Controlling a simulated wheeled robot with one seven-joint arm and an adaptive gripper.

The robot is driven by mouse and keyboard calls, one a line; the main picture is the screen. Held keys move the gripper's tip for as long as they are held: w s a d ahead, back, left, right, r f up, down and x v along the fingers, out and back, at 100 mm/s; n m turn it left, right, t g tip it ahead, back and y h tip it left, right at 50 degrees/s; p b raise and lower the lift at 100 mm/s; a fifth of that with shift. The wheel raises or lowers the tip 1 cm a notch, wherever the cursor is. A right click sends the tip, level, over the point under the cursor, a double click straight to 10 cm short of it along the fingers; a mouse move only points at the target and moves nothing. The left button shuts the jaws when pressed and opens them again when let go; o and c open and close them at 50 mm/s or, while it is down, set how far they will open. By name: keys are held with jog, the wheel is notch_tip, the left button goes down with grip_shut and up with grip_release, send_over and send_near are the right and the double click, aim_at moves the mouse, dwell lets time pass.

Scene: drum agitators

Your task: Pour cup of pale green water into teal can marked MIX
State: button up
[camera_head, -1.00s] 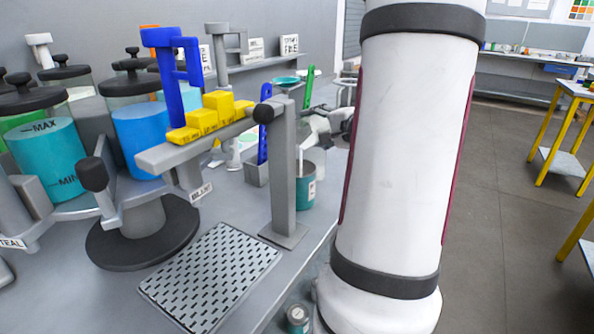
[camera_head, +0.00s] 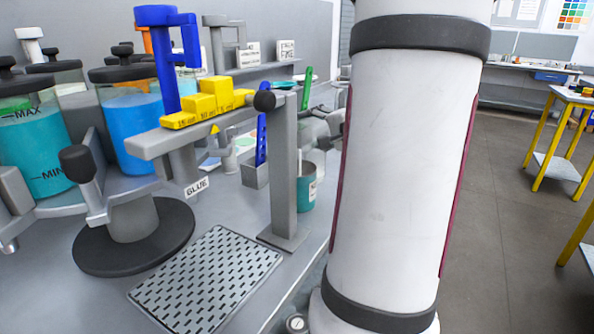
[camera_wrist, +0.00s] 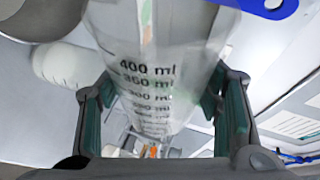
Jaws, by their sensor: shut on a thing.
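My gripper (camera_wrist: 160,90) is shut on a clear measuring cup (camera_wrist: 190,40), whose ml marks run from 400 downward between the fingers in the wrist view. Any liquid left in the cup is hard to make out. In the head view my gripper (camera_head: 318,133) is partly hidden behind my white arm, above and beside the teal can (camera_head: 305,192). The can stands upright on the bench behind a grey post, and its label is too small to read. A thin pale vertical line shows at the can's mouth; I cannot tell if it is a stream or a stick.
A grey post (camera_head: 284,170) stands just in front of the can. A grey bin (camera_head: 255,172) with a blue tool is left of it.

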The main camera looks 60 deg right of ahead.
jog(key=p, duration=0.1)
jog(key=r+p, duration=0.1)
jog(key=p, duration=0.1)
jog(key=shift+s+d+m, duration=0.2)
jog(key=shift+s+m, duration=0.05)
jog(key=shift+m, duration=0.15)
jog(key=p, duration=0.2)
jog(key=y+p, duration=0.1)
jog(key=p, duration=0.1)
jog(key=shift+d+r+m+g+p, duration=0.2)
jog(key=shift+m+g+p, duration=0.1)
jog(key=shift+m+p, duration=0.1)
jog(key=shift+f+p, duration=0.1)
jog(key=shift+p, duration=0.45)
jog(key=shift+w+f, duration=0.2)
jog(key=shift+f, duration=0.1)
jog(key=shift+d, duration=0.2)
jog(key=shift+p, duration=0.55)
